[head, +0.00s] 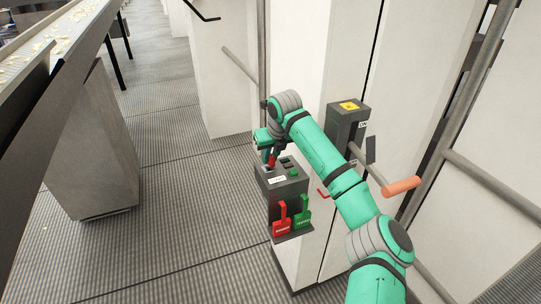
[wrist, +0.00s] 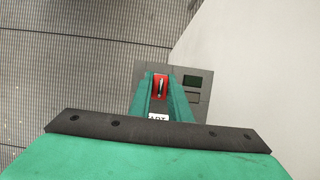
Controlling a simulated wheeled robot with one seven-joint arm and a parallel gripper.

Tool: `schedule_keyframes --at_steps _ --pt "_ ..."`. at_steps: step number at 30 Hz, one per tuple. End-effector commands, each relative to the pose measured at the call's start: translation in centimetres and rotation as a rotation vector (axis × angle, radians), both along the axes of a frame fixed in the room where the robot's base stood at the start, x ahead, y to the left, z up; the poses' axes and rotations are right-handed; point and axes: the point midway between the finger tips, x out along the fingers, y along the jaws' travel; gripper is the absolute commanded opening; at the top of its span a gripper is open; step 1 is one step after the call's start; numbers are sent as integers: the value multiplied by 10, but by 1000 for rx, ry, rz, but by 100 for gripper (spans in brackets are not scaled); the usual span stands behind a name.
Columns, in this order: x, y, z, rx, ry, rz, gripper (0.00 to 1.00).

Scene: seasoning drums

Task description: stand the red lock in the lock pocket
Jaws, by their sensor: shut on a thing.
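My gripper (head: 270,158) is shut on the red lock (head: 272,161) and holds it over the top of a grey box (head: 290,187). In the wrist view the red lock (wrist: 160,82) with a pale shackle shows between the two green fingers (wrist: 160,92). The box top (wrist: 184,70) has a dark recess (wrist: 192,80) and an outlined rectangle beside the fingers on the right. A white label sits close to the fingers. I cannot tell which recess is the lock pocket, or whether the lock touches the box; the fingers hide its lower part.
A red tag (head: 282,219) and a green tag (head: 302,212) stand on a ledge at the box front. A grey switch box (head: 347,118) with a yellow label and an orange-handled lever (head: 401,187) are to the right, near my arm. Open floor (head: 180,220) lies left.

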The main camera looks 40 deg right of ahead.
Motion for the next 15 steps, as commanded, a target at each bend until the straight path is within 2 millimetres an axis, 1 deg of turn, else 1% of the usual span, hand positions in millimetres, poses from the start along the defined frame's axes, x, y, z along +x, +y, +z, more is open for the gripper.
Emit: schedule_keyframes --at_steps 14,15 --pt "1 2 -10 0 0 2 0" --pt "1 2 -10 0 0 2 22"
